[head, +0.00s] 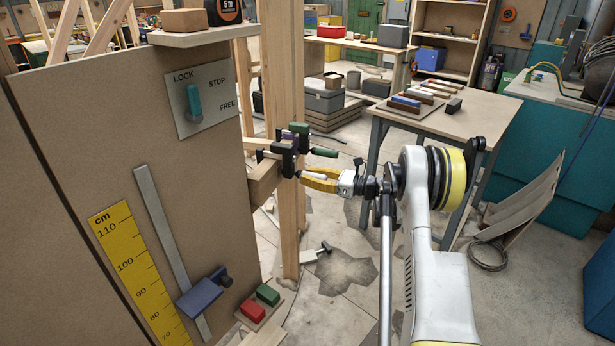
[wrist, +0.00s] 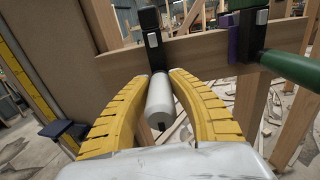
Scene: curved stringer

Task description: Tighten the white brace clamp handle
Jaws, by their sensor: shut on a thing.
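The white clamp handle (wrist: 160,98) hangs below its black clamp body (wrist: 152,38) in the wrist view. My gripper (wrist: 159,78) has its two yellow fingers around the handle, one on each side. In the head view my gripper (head: 303,177) reaches left to the brace, and its fingers largely hide the handle. The black clamp (head: 284,156) sits on the wooden brace (head: 262,184) beside the upright post. A second clamp with a green handle (wrist: 292,68) is to the right in the wrist view; its green handle also shows in the head view (head: 323,153).
A brown panel (head: 110,140) with a lever plate (head: 205,98), a yellow cm scale (head: 135,270) and a blue slider (head: 203,290) stands at the left. A wooden post (head: 288,90) rises behind the clamps. A table (head: 470,113) stands at the right.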

